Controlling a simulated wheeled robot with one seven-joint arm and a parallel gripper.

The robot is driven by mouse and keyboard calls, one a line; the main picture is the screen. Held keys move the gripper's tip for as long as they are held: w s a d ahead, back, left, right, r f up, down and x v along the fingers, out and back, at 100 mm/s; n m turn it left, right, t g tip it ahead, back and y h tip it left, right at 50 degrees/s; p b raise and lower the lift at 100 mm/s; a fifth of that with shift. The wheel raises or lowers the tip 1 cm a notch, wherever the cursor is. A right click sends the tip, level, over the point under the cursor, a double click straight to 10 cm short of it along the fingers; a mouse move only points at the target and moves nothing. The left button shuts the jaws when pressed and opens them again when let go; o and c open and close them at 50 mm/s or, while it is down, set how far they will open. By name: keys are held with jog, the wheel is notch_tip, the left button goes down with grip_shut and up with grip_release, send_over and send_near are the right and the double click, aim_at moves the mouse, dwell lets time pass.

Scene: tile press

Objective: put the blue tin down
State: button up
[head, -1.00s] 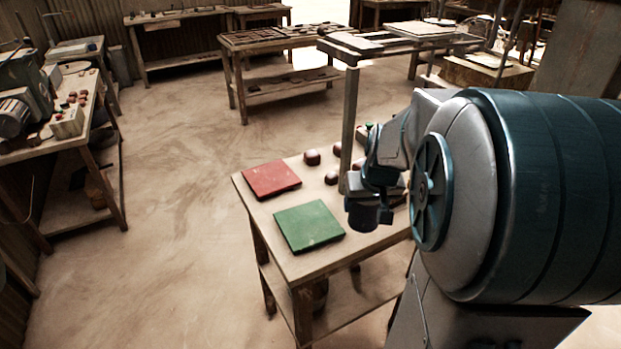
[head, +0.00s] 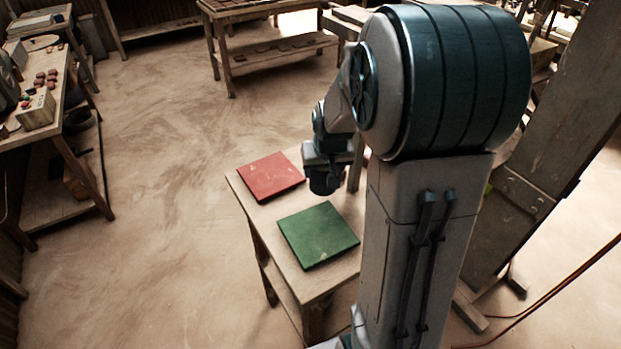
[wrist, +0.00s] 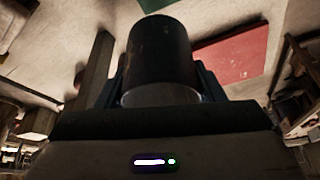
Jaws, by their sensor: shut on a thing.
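The blue tin (head: 322,184) is a dark, upright cylinder in the head view, held at the end of my arm. My gripper (head: 325,165) is shut on it. In the wrist view the tin (wrist: 160,55) looks almost black and sits between the two fingers (wrist: 162,84). The tin shows just right of a red square plate (head: 270,177) and behind a green square plate (head: 318,235), both on a small wooden table (head: 250,210). I cannot tell the gap between the tin's bottom and the table.
A post (head: 356,165) stands close to the right of the tin. My arm hides the table's right side. A bench with small reddish pieces (head: 50,78) stands at the left, another table (head: 265,20) at the back. The floor (head: 150,150) between them is clear.

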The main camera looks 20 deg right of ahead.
jog(key=shift+w+a+f+p, duration=0.2)
jog(key=shift+w+a+f, duration=0.3)
jog(key=shift+f, duration=0.6)
jog(key=shift+w+a+f+p, duration=0.25)
jog(key=shift+w+f, duration=0.4)
jog(key=shift+f, duration=0.4)
jog(key=shift+w+a+f+p, duration=0.15)
jog(key=shift+w+a+f, duration=0.35)
jog(key=shift+f, duration=0.6)
jog(key=shift+f, duration=0.15)
jog(key=o, duration=1)
